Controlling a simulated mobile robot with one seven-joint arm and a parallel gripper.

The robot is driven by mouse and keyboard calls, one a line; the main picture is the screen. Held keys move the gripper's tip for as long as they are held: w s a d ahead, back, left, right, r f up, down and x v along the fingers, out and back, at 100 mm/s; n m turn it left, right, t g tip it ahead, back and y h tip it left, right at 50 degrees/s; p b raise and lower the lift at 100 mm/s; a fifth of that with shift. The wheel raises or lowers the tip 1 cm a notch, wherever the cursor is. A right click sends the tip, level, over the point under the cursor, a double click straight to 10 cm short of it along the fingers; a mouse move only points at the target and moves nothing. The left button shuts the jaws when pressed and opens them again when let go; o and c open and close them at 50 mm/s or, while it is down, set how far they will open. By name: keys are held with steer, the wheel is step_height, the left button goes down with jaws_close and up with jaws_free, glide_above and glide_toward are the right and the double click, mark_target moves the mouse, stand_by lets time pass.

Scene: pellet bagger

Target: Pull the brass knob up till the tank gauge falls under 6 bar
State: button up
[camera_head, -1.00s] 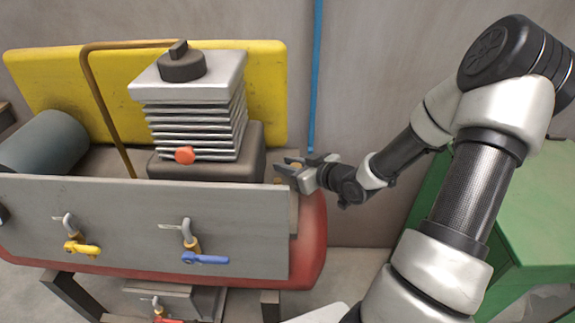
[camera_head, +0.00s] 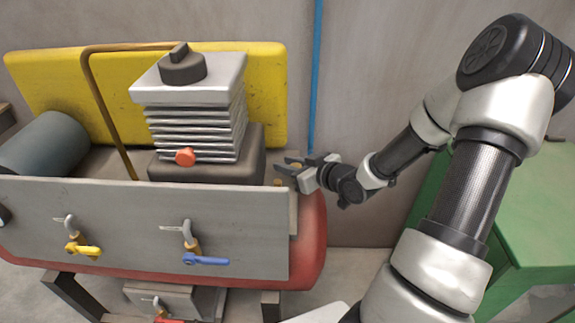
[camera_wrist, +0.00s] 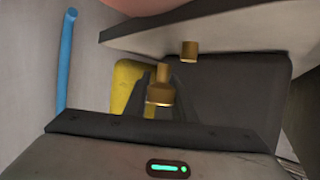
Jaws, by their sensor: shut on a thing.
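My gripper (camera_head: 287,168) reaches from the right to the right end of the compressor, just above the red tank (camera_head: 312,235). In the wrist view my gripper (camera_wrist: 163,92) has its dark fingers shut on the brass knob (camera_wrist: 160,95), which has a narrow neck and a wider collar. In the head view the knob is largely hidden by the fingers, with small brass bits beside them. I cannot see the tank gauge or its reading in either view.
A second brass fitting (camera_wrist: 190,50) is close to the knob in the wrist view. A grey panel (camera_head: 130,225) carries a yellow lever valve (camera_head: 82,248) and a blue one (camera_head: 205,259). A finned block (camera_head: 195,125) stands behind. A green cabinet (camera_head: 530,200) is at right.

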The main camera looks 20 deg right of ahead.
steer(key=shift+w+r, duration=0.15)
steer(key=shift+r, duration=0.15)
steer(key=o, duration=1.1)
steer(key=shift+f, duration=0.1)
steer(key=shift+s, duration=0.2)
steer(key=p+v, duration=0.5)
steer(key=v, duration=1.2)
steer(key=shift+d, duration=0.25)
